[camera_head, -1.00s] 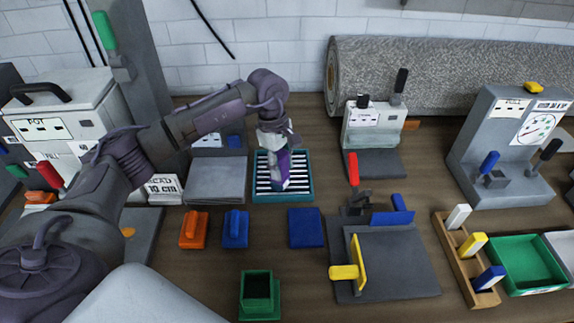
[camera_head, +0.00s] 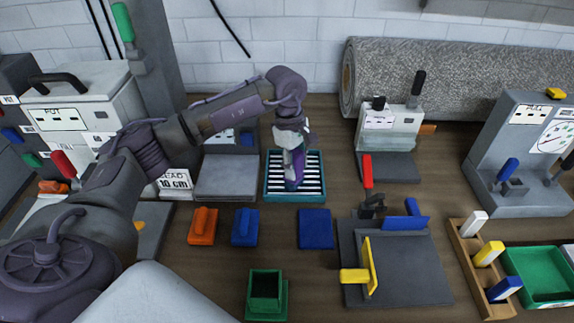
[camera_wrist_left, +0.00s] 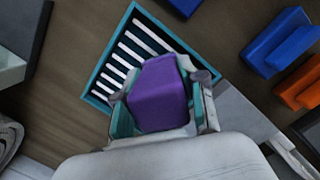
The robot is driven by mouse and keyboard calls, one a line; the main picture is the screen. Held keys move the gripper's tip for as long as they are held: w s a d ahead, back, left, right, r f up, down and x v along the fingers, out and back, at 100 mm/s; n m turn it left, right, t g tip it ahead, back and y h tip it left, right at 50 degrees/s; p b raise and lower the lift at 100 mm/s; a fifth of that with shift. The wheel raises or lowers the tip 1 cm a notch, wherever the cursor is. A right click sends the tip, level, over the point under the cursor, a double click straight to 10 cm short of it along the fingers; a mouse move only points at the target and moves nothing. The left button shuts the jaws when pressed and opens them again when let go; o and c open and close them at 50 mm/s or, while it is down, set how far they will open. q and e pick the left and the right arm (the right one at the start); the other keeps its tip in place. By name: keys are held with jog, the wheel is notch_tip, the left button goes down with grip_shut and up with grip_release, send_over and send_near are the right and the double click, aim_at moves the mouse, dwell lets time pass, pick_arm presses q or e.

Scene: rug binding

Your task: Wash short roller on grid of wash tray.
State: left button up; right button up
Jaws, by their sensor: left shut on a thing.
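The wash tray (camera_head: 268,194) is teal with a white slatted grid, flat on the bench; it also shows in the left wrist view (camera_wrist_left: 97,88). My left gripper (camera_head: 293,160) is over the tray and points down. In the left wrist view the left gripper (camera_wrist_left: 160,105) is shut on a purple piece (camera_wrist_left: 158,92), which I take to be the short roller. The roller's lower end (camera_head: 293,183) is at the middle of the grid. Whether it touches the slats I cannot tell. My right gripper is out of view.
A grey plate (camera_head: 225,180) lies left of the tray. Orange (camera_head: 202,228) and blue (camera_head: 245,228) handled blocks and a flat blue block (camera_head: 315,228) lie in front. A green cup (camera_head: 265,285) stands nearer. A grey lever machine (camera_head: 388,155) stands right.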

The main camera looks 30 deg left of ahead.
pick_arm(q)
jog(key=shift+w+d+b, duration=0.2)
jog(key=shift+w+d, duration=0.35)
jog(key=shift+d, duration=0.3)
jog(key=shift+w+d+b, duration=0.15)
jog(key=shift+w+d, duration=0.4)
jog(key=shift+d, duration=0.3)
jog(key=shift+s+a+f+b, duration=0.1)
jog(key=shift+s+a+b, duration=0.05)
jog(key=shift+s+a, duration=0.4)
jog(key=shift+s+a+r+b, duration=0.1)
jog(key=shift+s+a+b, duration=0.15)
jog(key=shift+a, duration=0.55)
jog(key=shift+s+a+f+b, duration=0.1)
jog(key=shift+s+a, duration=0.4)
jog(key=shift+a, duration=0.15)
jog(key=shift+s+a, duration=0.4)
jog(key=shift+a, duration=0.25)
jog(key=shift+s+a, duration=0.4)
jog(key=shift+a, duration=0.25)
jog(key=shift+w+d+b, duration=0.2)
jog(key=shift+w+d, duration=0.45)
jog(key=shift+d, duration=0.45)
jog(key=shift+w+d+b, duration=0.25)
jog(key=shift+w+d, duration=0.45)
jog(key=shift+d, duration=0.45)
jog(key=shift+w+d+b, duration=0.2)
jog(key=shift+w+d, duration=0.45)
jog(key=shift+d, duration=0.45)
